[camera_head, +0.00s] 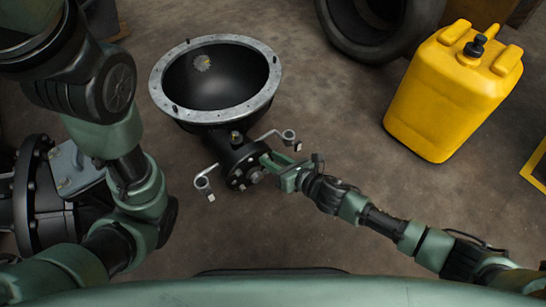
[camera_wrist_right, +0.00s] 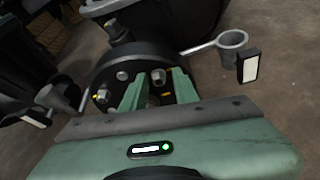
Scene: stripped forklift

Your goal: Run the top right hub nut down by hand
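The black hub (camera_head: 243,166) is a round flange at the neck of the large bowl-shaped housing; it also shows in the right wrist view (camera_wrist_right: 118,60). Its face carries several studs and nuts. One metal nut (camera_wrist_right: 159,76) at the flange's right side appears between my right gripper's fingertips. My right gripper (camera_head: 270,162) reaches the hub from the right. In the wrist view its two green fingers (camera_wrist_right: 158,82) stand apart, with a gap between nut and left finger; contact with the right finger cannot be told. My left arm is at the left; its gripper is not in view.
Two grey cup-ended arms stick out beside the hub, one right (camera_head: 288,135) and one lower left (camera_head: 203,183). The black housing with a grey rim (camera_head: 158,90) lies behind. A yellow canister (camera_head: 445,95) and tyre (camera_head: 350,30) stand right. Floor between is clear.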

